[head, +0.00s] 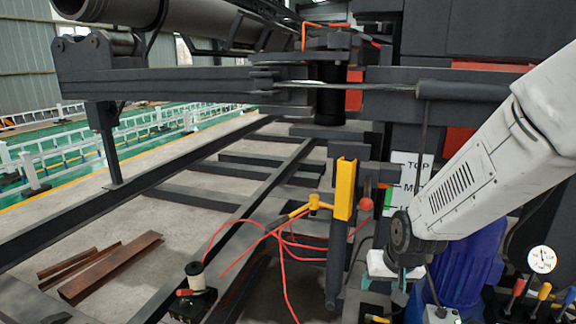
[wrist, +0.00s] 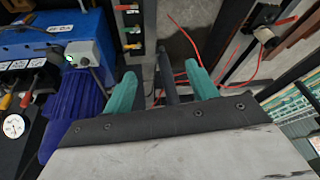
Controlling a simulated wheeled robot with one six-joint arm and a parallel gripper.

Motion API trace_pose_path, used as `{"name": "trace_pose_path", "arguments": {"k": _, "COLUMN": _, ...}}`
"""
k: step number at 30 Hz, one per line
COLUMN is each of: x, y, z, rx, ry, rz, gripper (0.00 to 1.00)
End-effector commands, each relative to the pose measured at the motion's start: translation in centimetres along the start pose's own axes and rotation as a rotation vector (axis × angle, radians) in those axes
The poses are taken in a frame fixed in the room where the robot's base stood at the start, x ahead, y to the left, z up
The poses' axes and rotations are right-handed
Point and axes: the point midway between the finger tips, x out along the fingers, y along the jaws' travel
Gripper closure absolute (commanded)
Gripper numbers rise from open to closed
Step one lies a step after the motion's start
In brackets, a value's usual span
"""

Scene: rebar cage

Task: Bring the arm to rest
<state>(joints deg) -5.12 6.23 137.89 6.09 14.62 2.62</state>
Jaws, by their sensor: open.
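My white arm comes in from the right edge of the head view and slopes down to a dark wrist joint near the lower middle. My gripper (wrist: 160,70) shows in the wrist view as two teal fingers, apart, with nothing held between them. A dark vertical post stands beyond the gap between the fingers.
A yellow bracket (head: 345,189) and a red ball knob (head: 366,204) are left of my wrist. Red cable (head: 283,262) lies loose near a spool (head: 195,276). A blue machine (wrist: 70,45) with gauge and levers is close by. Rusty bars (head: 110,267) lie on the floor.

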Motion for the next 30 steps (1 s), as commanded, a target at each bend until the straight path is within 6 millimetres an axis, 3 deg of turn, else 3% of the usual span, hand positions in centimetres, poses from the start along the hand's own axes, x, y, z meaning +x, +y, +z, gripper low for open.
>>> {"name": "trace_pose_path", "arguments": {"k": 1, "x": -2.5, "y": 0.3, "z": 1.6, "rx": -0.011, "ry": -0.057, "rz": 0.002, "gripper": 0.42}}
{"name": "trace_pose_path", "arguments": {"k": 6, "x": -9.9, "y": 1.4, "z": 7.7, "rx": -0.050, "ry": -0.263, "rz": 0.020, "gripper": 0.42}}
{"name": "trace_pose_path", "arguments": {"k": 15, "x": -21.1, "y": 3.5, "z": 16.5, "rx": -0.072, "ry": -0.418, "rz": 0.061, "gripper": 0.42}}
{"name": "trace_pose_path", "arguments": {"k": 21, "x": -24.4, "y": 4.1, "z": 18.0, "rx": -0.065, "ry": -0.315, "rz": 0.071, "gripper": 0.42}}
{"name": "trace_pose_path", "arguments": {"k": 30, "x": -25.7, "y": 4.3, "z": 17.9, "rx": -0.055, "ry": -0.251, "rz": 0.071, "gripper": 0.42}}
